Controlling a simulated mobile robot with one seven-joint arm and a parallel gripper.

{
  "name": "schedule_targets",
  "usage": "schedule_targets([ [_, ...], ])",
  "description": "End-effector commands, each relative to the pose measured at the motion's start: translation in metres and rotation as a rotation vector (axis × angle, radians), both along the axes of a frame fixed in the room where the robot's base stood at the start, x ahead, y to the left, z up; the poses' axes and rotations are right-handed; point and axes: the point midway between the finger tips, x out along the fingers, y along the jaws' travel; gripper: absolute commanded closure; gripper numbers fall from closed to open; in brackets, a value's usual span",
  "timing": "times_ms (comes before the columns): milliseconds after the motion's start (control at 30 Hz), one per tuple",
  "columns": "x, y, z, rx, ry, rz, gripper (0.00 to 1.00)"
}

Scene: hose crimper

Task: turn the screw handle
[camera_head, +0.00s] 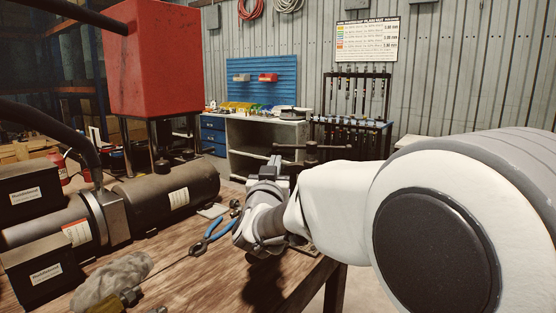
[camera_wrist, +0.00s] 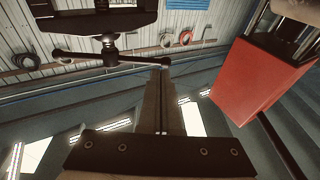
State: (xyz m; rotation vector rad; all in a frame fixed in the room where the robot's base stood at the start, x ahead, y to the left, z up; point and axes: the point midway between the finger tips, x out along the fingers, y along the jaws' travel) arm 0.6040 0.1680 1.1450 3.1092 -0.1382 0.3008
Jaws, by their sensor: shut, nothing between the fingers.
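The screw handle is a dark crossbar on a short threaded screw. In the head view the handle (camera_head: 315,147) stands beyond my arm near the table's far right edge, partly hidden by the arm. In the wrist view the handle (camera_wrist: 90,56) runs across the upper left, and its round right end lies close to my fingertips. My gripper (camera_head: 275,163) also shows in the wrist view (camera_wrist: 164,72), with its two long fingers together and nothing between them. I cannot tell whether the fingertips touch the handle.
A red box-shaped machine part (camera_head: 158,60) stands at the left, above a dark cylinder (camera_head: 168,192). Blue-handled pliers (camera_head: 212,234) and a grey cloth-like thing (camera_head: 112,281) lie on the wooden table (camera_head: 190,285). A workbench (camera_head: 265,150) and a tool rack (camera_head: 352,120) stand behind.

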Motion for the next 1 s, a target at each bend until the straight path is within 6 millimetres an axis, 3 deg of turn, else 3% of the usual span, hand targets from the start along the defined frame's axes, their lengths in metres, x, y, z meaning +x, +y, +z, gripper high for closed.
schedule_targets([
  [200,-0.046,0.019,-0.007,-0.001,0.0,0.003,1.0],
  [467,-0.07,0.027,-0.013,0.002,0.001,0.002,1.0],
  [767,-0.079,0.011,-0.009,0.036,0.139,0.157,1.0],
  [1000,-0.115,-0.015,-0.026,0.041,0.373,0.297,1.0],
])
